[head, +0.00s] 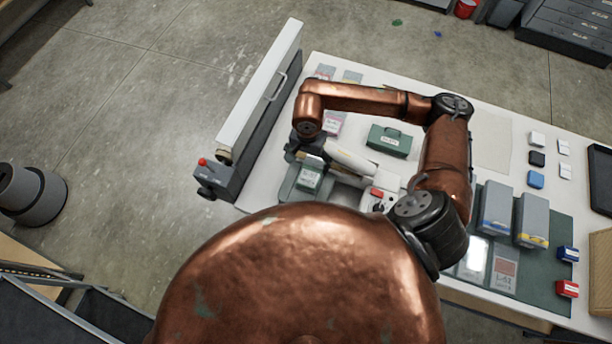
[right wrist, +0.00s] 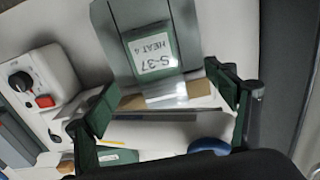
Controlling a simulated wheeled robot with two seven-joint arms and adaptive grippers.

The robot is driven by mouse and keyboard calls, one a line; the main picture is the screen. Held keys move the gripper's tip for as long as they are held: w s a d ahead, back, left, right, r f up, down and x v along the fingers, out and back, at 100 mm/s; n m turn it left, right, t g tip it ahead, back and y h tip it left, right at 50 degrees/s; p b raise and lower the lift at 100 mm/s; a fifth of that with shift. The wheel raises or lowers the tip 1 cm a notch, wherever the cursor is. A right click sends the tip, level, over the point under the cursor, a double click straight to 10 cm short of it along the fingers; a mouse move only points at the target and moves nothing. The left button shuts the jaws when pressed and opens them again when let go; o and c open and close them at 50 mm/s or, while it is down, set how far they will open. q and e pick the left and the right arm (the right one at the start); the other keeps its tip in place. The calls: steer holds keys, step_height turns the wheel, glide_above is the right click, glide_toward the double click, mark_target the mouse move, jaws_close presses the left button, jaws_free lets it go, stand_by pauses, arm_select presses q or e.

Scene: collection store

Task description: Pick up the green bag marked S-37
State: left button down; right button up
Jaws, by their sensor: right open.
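The green bag marked S-37 (right wrist: 184,45) shows in the right wrist view, with a white label reading "S-37 HEAT 4" and a clear end nearest the gripper. It lies on a grey-green holder (right wrist: 118,52). In the head view the bag (head: 309,178) is at the table's left part, just below my right gripper (head: 303,152). My right gripper (right wrist: 165,96) is open, its two green-padded fingers spread at either side of the bag's clear end. I cannot tell the exact height gap. Nothing is seen held. My left gripper is not in view.
A white device with a red button (head: 378,194) stands right of the bag; it also shows in the wrist view (right wrist: 42,85). A green box (head: 389,140) stands behind. Grey-blue boxes (head: 496,208) are farther right.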

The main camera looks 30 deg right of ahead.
mark_target(310, 174)
steer(key=f+p, duration=0.1)
steer(key=f, duration=0.1)
steer(key=f+p, duration=0.1)
steer(key=f, duration=0.1)
steer(key=f+p, duration=0.1)
steer(key=f, duration=0.1)
steer(key=shift+s+d, duration=0.35)
steer(key=shift+s, duration=0.05)
steer(key=shift+w+f, duration=0.1)
steer(key=shift+f, duration=0.65)
steer(key=shift+c, duration=0.3)
steer(key=c, duration=1.3)
steer(key=shift+r, duration=0.1)
